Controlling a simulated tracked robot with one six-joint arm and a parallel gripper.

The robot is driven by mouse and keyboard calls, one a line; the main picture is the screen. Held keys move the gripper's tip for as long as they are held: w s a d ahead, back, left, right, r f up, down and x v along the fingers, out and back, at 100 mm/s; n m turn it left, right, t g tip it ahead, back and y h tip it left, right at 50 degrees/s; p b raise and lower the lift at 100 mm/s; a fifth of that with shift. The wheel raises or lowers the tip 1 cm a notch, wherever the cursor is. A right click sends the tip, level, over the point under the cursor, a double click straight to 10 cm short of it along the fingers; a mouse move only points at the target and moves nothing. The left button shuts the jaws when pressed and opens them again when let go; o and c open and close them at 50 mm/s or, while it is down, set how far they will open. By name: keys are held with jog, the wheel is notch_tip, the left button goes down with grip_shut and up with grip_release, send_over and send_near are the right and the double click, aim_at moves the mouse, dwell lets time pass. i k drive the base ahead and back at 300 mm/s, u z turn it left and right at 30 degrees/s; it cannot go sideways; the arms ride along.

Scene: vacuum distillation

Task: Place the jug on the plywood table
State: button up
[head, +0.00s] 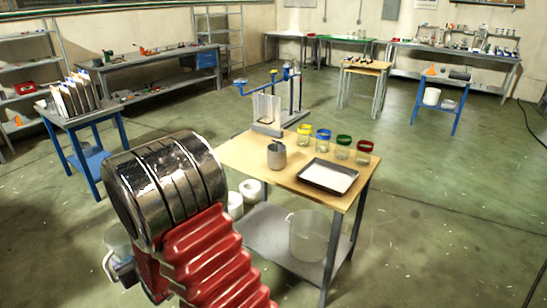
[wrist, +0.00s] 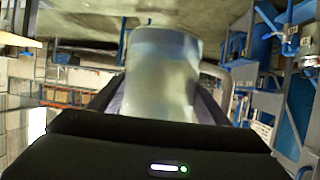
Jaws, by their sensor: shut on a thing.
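A translucent, pale jug (wrist: 163,80) with a bluish band near its top fills the middle of the wrist view. My gripper (wrist: 160,98) is shut on it, with a dark finger on each side. In the head view, a pale rounded piece, seemingly the jug (head: 116,238), shows at the lower left beside my gripper (head: 122,268), partly hidden behind my arm. The plywood table (head: 245,157) stands in the middle of the head view, right of and apart from my gripper.
On the table are a grey cup (head: 276,155), a dark tray (head: 328,176) with white contents and several colour-banded jars (head: 343,148). A clear container (head: 310,235) stands on the lower shelf. A blue-legged table (head: 75,118) is at left.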

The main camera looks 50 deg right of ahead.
aim_at(300, 160)
jog(key=z, duration=0.95)
jog(key=i, duration=1)
jog(key=z, duration=0.1)
